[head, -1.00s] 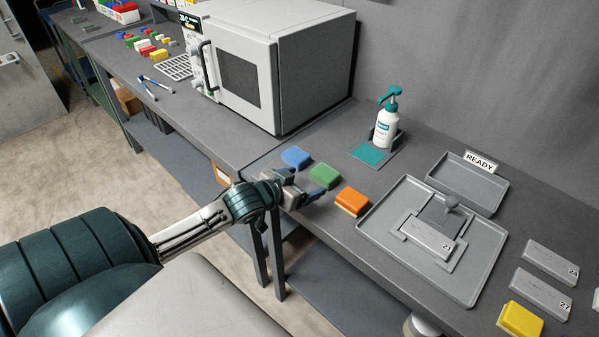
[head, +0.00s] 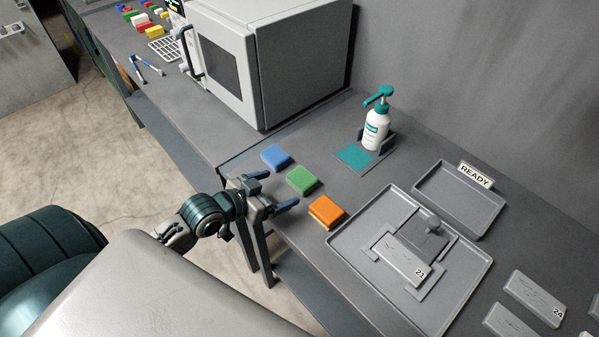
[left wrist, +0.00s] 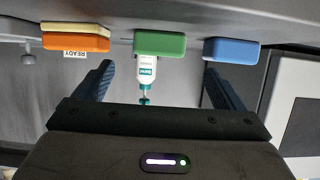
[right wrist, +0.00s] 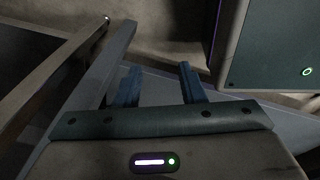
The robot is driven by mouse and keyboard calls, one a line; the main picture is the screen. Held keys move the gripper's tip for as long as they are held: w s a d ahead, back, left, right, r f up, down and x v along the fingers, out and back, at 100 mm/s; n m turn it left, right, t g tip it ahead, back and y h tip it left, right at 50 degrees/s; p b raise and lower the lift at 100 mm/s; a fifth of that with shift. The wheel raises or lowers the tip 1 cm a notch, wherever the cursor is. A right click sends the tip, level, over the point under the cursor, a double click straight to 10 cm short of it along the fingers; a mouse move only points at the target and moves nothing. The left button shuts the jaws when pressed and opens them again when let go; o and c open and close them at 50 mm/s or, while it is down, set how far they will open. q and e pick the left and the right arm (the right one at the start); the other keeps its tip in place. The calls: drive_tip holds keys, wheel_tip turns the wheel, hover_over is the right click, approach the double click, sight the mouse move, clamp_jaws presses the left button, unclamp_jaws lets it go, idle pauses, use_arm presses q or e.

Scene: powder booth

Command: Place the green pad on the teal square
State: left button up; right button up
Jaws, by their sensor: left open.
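The green pad (head: 302,180) lies on the bench near its front edge, between a blue pad (head: 275,157) and an orange pad (head: 326,211). The teal square (head: 355,156) lies farther back, in front of a white pump bottle (head: 376,128). My left gripper (head: 277,191) is open and empty at the bench edge, its fingers pointing toward the green pad but apart from it. In the left wrist view the green pad (left wrist: 159,46) shows upside down, ahead between the open fingers (left wrist: 158,82). My right gripper (right wrist: 160,85) shows only in its wrist view, fingers apart with nothing between them.
A grey tray (head: 341,252) with a block marked 21 lies right of the pads. A smaller tray (head: 427,187) marked READY sits behind it. A large grey oven (head: 290,65) stands at the back left. Bench between green pad and teal square is clear.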

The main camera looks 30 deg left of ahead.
sight(296, 181)
use_arm(q)
drive_tip(key=x, duration=0.2)
drive_tip(key=shift+w+d+f, duration=0.1)
drive_tip(key=shift+w, duration=0.3)
drive_tip(key=p+x, duration=0.1)
drive_tip(key=x, duration=0.1)
drive_tip(key=shift+w+d, duration=0.15)
drive_tip(key=shift+w, duration=0.15)
drive_tip(key=p+x, duration=0.1)
drive_tip(key=x, duration=0.3)
drive_tip(key=shift+d, duration=0.1)
drive_tip(key=c, duration=0.8)
drive_tip(key=shift+c, duration=1.3)
use_arm(e)
drive_tip(key=s, duration=0.1)
drive_tip(key=s+a+r, duration=0.1)
drive_tip(key=r, duration=0.1)
drive_tip(key=shift+s+a, duration=0.25)
drive_tip(key=shift+s, duration=0.15)
